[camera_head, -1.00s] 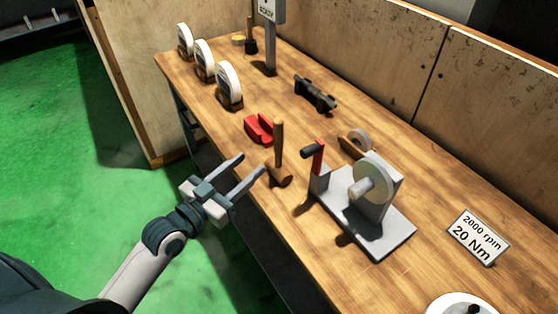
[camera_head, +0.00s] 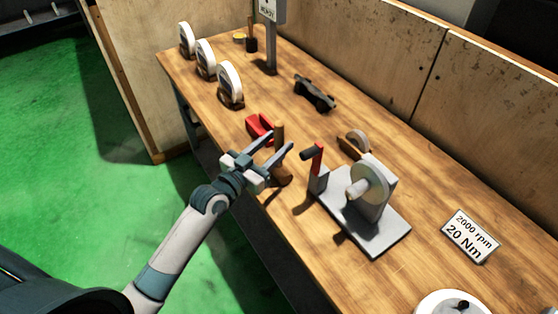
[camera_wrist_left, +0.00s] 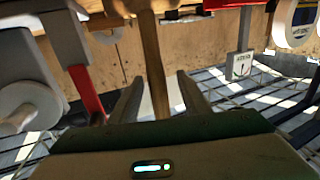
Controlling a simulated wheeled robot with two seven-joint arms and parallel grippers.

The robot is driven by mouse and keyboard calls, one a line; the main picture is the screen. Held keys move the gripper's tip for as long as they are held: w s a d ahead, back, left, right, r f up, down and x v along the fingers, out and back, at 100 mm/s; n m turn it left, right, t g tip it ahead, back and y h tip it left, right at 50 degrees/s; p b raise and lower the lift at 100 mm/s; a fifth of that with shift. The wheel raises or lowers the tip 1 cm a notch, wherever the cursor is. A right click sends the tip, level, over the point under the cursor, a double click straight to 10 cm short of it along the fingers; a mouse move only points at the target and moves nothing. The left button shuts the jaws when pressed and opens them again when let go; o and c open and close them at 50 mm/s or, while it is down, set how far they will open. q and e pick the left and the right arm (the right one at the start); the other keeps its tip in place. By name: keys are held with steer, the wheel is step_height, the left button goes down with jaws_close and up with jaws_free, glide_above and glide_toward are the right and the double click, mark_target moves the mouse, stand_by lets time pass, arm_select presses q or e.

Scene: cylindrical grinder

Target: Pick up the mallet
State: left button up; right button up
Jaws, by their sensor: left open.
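The mallet stands upright on its head near the table's front edge, its wooden handle (camera_head: 279,132) pointing up. Its brown head (camera_head: 284,179) rests on the wood, partly hidden by my gripper. My left gripper (camera_head: 282,143) is open, with its fingers at the handle. In the left wrist view the handle (camera_wrist_left: 152,50) runs between the two spread fingers (camera_wrist_left: 158,78), with gaps beside it. My right gripper is not in view.
The grinder (camera_head: 372,205) with a red-handled lever (camera_head: 317,163) stands close to the right of the mallet. A red object (camera_head: 259,127) lies just behind it. A black holder (camera_head: 314,93) and white discs (camera_head: 229,83) stand farther back. A sign plate (camera_head: 470,237) lies right.

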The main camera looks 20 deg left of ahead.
arm_select(q)
steer(key=shift+w+d+r+p, duration=0.25)
steer(key=shift+w+r+p, duration=0.05)
steer(key=shift+w+p, duration=0.2)
steer(key=p+x, duration=0.1)
steer(key=x, duration=0.3)
steer(key=shift+d+p, duration=0.1)
steer(key=shift+p, duration=0.25)
steer(key=shift+s, duration=0.1)
jaws_close()
